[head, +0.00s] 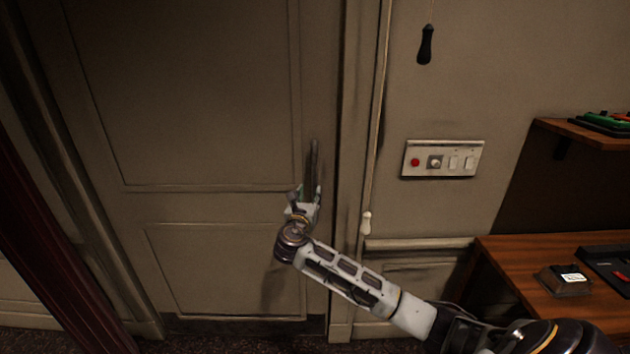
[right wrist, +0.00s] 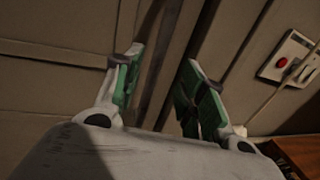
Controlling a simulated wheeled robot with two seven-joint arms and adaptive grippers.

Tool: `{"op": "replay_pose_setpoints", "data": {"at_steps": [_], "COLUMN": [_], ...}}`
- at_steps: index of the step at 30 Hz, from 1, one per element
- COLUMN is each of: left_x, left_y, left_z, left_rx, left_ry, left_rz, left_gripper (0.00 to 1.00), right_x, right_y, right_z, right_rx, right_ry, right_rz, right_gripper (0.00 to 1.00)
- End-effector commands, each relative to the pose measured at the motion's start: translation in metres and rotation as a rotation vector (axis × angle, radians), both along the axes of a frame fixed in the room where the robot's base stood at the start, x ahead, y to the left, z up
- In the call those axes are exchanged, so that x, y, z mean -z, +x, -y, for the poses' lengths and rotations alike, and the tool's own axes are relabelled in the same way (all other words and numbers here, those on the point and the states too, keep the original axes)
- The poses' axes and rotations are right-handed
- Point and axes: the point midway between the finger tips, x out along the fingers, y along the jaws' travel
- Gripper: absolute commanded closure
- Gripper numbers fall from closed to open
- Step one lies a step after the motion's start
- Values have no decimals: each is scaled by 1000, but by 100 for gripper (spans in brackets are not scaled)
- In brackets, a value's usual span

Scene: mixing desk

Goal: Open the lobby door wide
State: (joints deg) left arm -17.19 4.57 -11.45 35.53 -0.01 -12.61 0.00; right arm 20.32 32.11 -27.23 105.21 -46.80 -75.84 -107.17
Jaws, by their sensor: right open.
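The lobby door (head: 210,100) is a beige panelled door that looks closed in its frame. A dark upright handle (head: 314,158) is near its right edge. My right gripper (head: 304,194) is at the lower end of this handle, and its wrist hides part of the door. In the right wrist view my right gripper (right wrist: 164,66) has its green-padded fingers spread apart, with dark upright strips behind the gap. I cannot tell whether either finger touches the handle. My left gripper is out of view.
Right of the door is a wall panel (head: 443,158) with a red button and switches. A black pull (head: 426,45) and a pale cord pull (head: 366,222) hang by the wall. A wooden desk (head: 510,262) and a shelf (head: 585,138) stand at the right.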

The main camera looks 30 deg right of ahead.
Motion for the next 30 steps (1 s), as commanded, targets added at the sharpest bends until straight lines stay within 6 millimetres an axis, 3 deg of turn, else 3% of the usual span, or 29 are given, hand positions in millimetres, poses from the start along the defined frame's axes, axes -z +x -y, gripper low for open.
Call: {"op": "replay_pose_setpoints", "data": {"at_steps": [30], "left_x": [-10], "left_y": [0], "left_z": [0], "left_rx": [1], "left_ry": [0], "left_rz": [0], "left_gripper": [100], "right_x": [0], "right_y": [76], "right_z": [70], "right_rx": [-1], "right_ry": [1], "right_rz": [-1], "right_gripper": [59]}}
